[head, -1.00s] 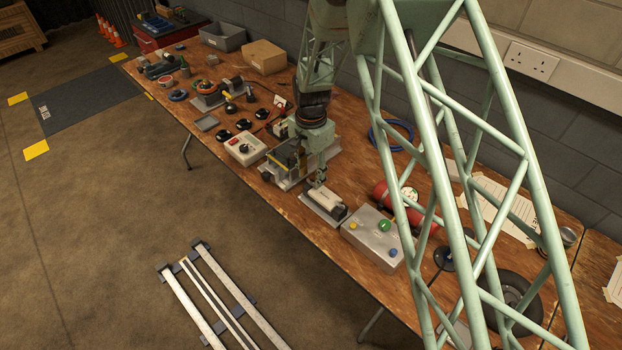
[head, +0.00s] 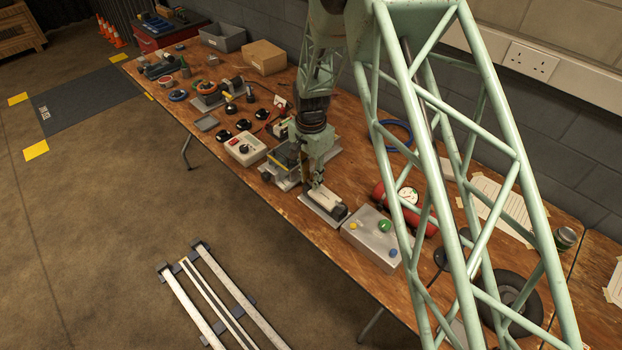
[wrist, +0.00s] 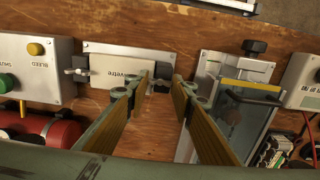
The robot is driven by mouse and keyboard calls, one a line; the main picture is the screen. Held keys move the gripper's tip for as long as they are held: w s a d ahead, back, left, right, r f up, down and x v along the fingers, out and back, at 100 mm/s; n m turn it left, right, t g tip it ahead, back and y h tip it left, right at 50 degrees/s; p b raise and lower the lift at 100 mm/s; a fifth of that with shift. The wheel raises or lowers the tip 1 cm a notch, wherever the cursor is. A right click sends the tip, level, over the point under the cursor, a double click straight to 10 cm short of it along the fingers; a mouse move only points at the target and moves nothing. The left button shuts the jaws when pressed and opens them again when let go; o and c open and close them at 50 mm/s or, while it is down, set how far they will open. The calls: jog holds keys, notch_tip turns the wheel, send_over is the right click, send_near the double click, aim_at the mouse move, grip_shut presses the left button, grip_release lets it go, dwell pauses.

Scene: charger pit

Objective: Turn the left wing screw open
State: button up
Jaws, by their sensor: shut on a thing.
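A white block-like unit with a partly readable label (wrist: 118,72) sits on a pale plate on the bench. It also shows in the head view (head: 326,203). My gripper (wrist: 161,82) is over its right end in the wrist view, which is the left end in the head view. The fingers are shut on a small dark part there, the left wing screw (wrist: 162,85); the fingertips hide some of it. Another wing screw (wrist: 76,71), grey with flat wings, is at the unit's other end, clear of the fingers.
A grey box with coloured buttons (head: 372,238) stands close beside the unit, with a red cylinder (head: 391,195) behind it. A fixture with a glassy panel (wrist: 243,112) lies just right of my fingers in the wrist view. Bare wood shows in front.

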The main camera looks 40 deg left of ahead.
jog(key=shift+n, duration=0.4)
jog(key=n+b, duration=0.1)
jog(key=n, duration=0.2)
jog(key=shift+f+n, duration=0.1)
jog(key=shift+n, duration=0.3)
jog(key=n+b, duration=0.1)
jog(key=n, duration=0.3)
jog(key=n+b, duration=0.1)
jog(key=n, duration=0.8)
dwell(0.4)
jog(key=o, duration=0.8)
jog(key=shift+o, duration=0.2)
